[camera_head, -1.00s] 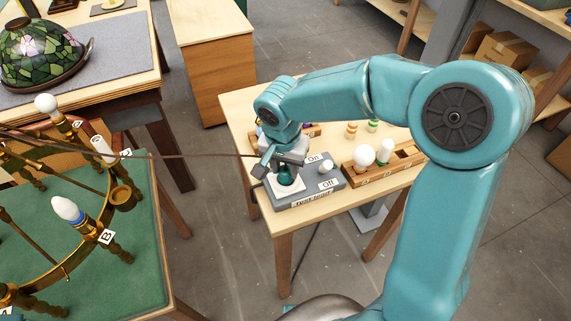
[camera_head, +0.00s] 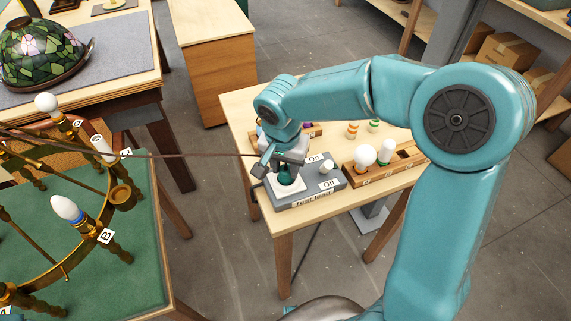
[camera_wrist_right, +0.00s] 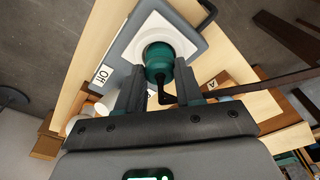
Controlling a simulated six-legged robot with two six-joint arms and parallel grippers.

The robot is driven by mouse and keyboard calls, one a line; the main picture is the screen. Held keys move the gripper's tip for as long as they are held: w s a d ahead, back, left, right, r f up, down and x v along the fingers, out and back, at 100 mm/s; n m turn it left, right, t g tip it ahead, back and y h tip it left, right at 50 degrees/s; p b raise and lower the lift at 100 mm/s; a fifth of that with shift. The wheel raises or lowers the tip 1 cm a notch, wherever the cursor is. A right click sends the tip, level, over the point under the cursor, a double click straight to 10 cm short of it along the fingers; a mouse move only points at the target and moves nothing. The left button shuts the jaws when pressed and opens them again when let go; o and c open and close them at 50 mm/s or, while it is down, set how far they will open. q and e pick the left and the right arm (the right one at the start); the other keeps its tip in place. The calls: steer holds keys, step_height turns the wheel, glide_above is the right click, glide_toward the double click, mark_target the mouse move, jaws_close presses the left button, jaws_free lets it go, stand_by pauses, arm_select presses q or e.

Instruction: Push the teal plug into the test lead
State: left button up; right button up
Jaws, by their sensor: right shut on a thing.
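The teal plug (camera_wrist_right: 158,62) is between the two fingers of my right gripper (camera_wrist_right: 160,88), which is shut on it. In the right wrist view, its front end is at the round opening of the white socket plate (camera_wrist_right: 140,38) on the test lead box. I cannot tell how deep it sits. In the head view, the grey test lead box (camera_head: 308,201) stands on the small wooden table, labelled On and Off. My right gripper (camera_head: 286,172) points down over its white socket, with the teal plug (camera_head: 288,180) just showing below. My left gripper is not in view.
A dark cable (camera_head: 190,155) runs from the plug across to the left. A wooden rack (camera_head: 392,165) with bulbs stands right of the box. A brass chandelier (camera_head: 60,190) with bulbs lies on the green table (camera_head: 150,250) at left.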

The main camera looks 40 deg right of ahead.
steer(key=shift+f, duration=0.15)
steer(key=o, duration=1.1)
steer(key=r, duration=0.5)
steer(key=a+r, duration=0.1)
steer(key=r, duration=0.5)
steer(key=s+r, duration=0.1)
steer(key=r, duration=0.4)
steer(key=shift+a+r+p, duration=0.15)
steer(key=shift+a+p, duration=0.15)
steer(key=shift+s, duration=0.1)
